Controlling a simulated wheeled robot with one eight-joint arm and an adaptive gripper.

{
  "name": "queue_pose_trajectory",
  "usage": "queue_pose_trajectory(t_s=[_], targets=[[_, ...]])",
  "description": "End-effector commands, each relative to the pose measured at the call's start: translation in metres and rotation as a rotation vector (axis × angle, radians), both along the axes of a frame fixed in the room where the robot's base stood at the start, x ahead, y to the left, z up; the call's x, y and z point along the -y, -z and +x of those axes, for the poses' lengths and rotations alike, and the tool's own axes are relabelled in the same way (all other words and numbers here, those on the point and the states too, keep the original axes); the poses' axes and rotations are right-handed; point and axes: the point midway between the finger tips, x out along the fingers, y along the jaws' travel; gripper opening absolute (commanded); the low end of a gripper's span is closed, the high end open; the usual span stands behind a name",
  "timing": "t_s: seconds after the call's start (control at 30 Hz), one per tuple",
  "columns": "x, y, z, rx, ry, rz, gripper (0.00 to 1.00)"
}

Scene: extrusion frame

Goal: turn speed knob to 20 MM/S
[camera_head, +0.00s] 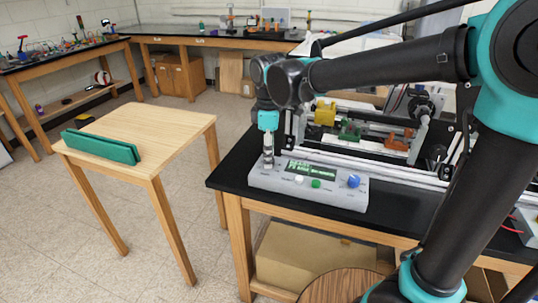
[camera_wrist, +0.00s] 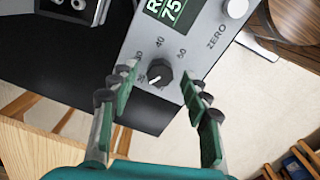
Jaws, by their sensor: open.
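The speed knob (camera_wrist: 160,76) is a small dark dial with a white pointer line, near the edge of the grey control box (camera_wrist: 200,50). Its pointer slants to the lower left in the wrist view. The marks 40 and 50 are readable around it; others at its left are too small or partly covered to read surely. My gripper (camera_wrist: 158,92) is open, with its green-padded fingers on either side of the knob, not visibly closed on it. In the head view my gripper (camera_head: 268,162) points down at the left end of the control box (camera_head: 335,195) and hides the knob.
The box carries a screen (camera_head: 310,171), a white button (camera_head: 299,179), a green button (camera_head: 316,184) and a blue knob (camera_head: 353,181). It sits on a black bench (camera_head: 235,170) before an extrusion frame (camera_head: 375,168).

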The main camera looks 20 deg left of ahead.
Motion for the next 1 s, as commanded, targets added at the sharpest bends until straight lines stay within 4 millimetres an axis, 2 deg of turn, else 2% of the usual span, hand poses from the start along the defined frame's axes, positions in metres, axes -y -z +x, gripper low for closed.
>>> queue_pose_trajectory(t_s=[0.17, 0.4, 0.6, 0.77, 1.0], targets=[[0.0, -0.026, 0.0, 0.0, 0.0, 0.0, 0.47], [0.0, -0.074, 0.0, 0.0, 0.0, 0.0, 0.47], [0.0, -0.104, 0.0, 0.0, 0.0, 0.0, 0.47], [0.0, -0.114, 0.0, 0.0, 0.0, 0.0, 0.47], [0.0, -0.116, 0.0, 0.0, 0.0, 0.0, 0.47]])
